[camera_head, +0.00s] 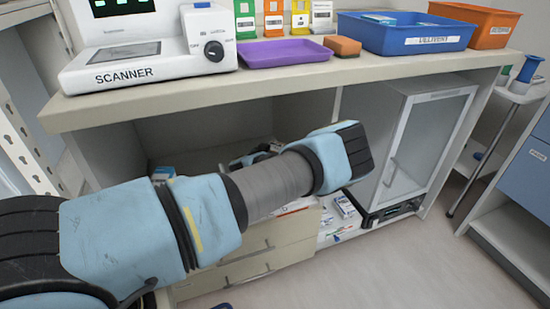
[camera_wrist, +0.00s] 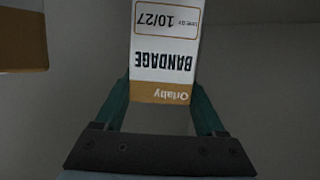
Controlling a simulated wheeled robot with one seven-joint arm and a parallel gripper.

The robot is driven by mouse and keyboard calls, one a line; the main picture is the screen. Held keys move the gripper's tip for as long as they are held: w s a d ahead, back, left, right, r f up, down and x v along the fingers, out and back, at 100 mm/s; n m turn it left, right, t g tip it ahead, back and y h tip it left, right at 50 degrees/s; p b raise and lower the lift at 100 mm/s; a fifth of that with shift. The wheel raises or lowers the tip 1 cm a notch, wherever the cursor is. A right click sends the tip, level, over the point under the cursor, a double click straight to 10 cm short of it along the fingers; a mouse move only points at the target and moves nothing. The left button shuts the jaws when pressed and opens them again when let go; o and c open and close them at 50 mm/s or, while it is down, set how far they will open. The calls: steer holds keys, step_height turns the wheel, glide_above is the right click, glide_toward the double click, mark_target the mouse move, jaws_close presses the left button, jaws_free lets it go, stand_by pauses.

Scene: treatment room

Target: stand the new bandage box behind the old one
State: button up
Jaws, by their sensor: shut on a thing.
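The bandage box (camera_wrist: 165,60) is white with a tan band, and its label reads upside down in the wrist view, with the date 10/27. My gripper (camera_wrist: 162,88) is shut on it, with one green finger on each side. A tan and pale object (camera_wrist: 22,40) is cut off at the upper left of the wrist view. Its colours resemble the held box, but I cannot tell whether it is the old bandage box. In the head view my arm hides most of the space beneath the counter, and the held box cannot be made out there.
The counter (camera_head: 300,78) carries a scanner (camera_head: 150,55), a purple tray (camera_head: 285,53), a sponge (camera_head: 342,46), a blue bin (camera_head: 405,36) and an orange bin (camera_head: 478,22). Below are drawers (camera_head: 245,262), a glass-door cabinet (camera_head: 415,145) and small boxes (camera_head: 345,206). Floor at front right is clear.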

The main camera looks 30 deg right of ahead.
steer(key=shift+f, duration=1.6)
steer(key=shift+f, duration=0.15)
steer(key=o, duration=1.4)
steer(key=shift+r, duration=0.2)
steer(key=v, duration=0.7)
steer(key=shift+s+a, duration=0.2)
steer(key=shift+p, duration=0.3)
